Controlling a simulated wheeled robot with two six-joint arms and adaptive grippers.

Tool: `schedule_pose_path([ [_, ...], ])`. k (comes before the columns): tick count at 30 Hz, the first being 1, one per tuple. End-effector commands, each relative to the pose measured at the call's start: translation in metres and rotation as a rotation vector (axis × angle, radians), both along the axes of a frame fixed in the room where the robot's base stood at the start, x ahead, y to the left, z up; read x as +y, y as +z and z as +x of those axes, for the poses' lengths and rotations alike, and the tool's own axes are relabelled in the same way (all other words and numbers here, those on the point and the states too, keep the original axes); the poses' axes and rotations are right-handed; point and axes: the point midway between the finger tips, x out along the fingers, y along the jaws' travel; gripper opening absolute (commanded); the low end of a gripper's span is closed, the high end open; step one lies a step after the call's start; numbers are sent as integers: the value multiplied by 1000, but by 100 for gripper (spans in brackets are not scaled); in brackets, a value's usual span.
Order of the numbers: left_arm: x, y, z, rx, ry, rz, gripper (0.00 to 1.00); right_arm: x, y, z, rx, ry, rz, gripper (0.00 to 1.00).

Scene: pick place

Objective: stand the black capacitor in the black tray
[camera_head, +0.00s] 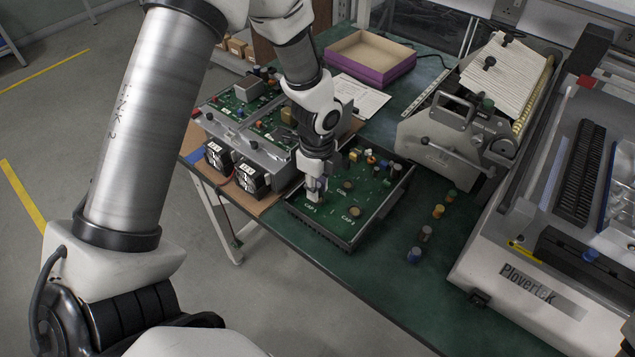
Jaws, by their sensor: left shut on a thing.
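The black tray (343,243) lies on the green table with a green circuit board (372,205) inside, printed with CAP labels and bearing several small parts. My left gripper (316,197) points down over the tray's left part, close to the board. It is shut on a small dark thing, taken as the black capacitor (318,184), mostly hidden by the fingers. I cannot tell whether its base touches the board. My right gripper is out of view.
A metal unit with fans (252,178) is close on the left. A purple box (368,62) is behind, and a grey machine (455,140) and a Plovertek machine (540,290) are right.

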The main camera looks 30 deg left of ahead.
Motion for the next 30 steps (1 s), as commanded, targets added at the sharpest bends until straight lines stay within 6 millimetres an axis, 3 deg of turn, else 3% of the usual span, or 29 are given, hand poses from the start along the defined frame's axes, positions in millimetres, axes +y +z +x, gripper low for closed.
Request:
schedule_pose_path([
  [30, 1, 0, -1, -1, 0, 0, 5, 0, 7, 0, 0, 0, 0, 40],
])
